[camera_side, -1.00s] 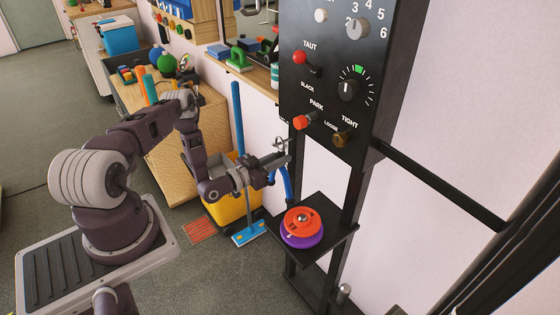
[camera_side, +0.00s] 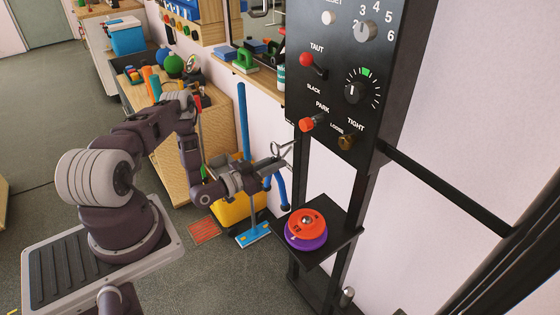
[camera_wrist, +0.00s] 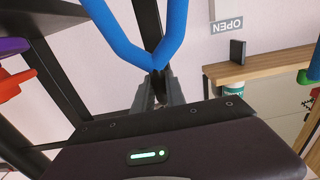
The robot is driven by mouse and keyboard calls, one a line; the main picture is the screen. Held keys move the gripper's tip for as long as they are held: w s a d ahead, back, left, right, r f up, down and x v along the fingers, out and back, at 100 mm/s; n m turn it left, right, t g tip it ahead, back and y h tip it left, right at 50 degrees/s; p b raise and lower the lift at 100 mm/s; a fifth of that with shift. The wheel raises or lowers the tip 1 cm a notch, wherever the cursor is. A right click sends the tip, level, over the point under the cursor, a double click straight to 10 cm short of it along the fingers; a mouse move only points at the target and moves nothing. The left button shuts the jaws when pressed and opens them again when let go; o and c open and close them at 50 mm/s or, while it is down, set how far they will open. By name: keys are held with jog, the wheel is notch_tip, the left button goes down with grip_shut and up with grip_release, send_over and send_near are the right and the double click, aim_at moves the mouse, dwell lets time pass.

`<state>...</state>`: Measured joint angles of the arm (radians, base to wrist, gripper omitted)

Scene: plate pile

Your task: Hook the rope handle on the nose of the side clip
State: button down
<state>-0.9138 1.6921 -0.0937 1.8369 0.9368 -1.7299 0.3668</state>
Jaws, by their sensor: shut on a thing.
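The rope handle (camera_wrist: 118,38) is blue. In the wrist view its two strands meet between my gripper's (camera_wrist: 160,95) narrow fingers, so the gripper is shut on it. In the side view the blue handle (camera_side: 283,192) hangs below my gripper (camera_side: 282,164), beside the black frame. A thin silvery metal piece (camera_side: 281,148), perhaps the side clip, shows just above the fingertips at the frame's left post. I cannot tell whether the handle touches it. The clip's nose is not clear in either view.
A black panel (camera_side: 352,60) with knobs and levers stands above the gripper. An orange disc (camera_side: 305,222) lies on a purple disc (camera_side: 305,241) on the black shelf (camera_side: 343,233), below right. A blue pole (camera_side: 243,120) and a yellow bin (camera_side: 238,207) stand behind.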

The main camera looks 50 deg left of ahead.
jog(key=shift+s, duration=1.85)
jog(key=s, duration=0.1)
jog(key=s+f, duration=0.1)
jog(key=s, duration=0.1)
jog(key=s+f, duration=0.1)
jog(key=s, duration=0.1)
dwell(0.3)
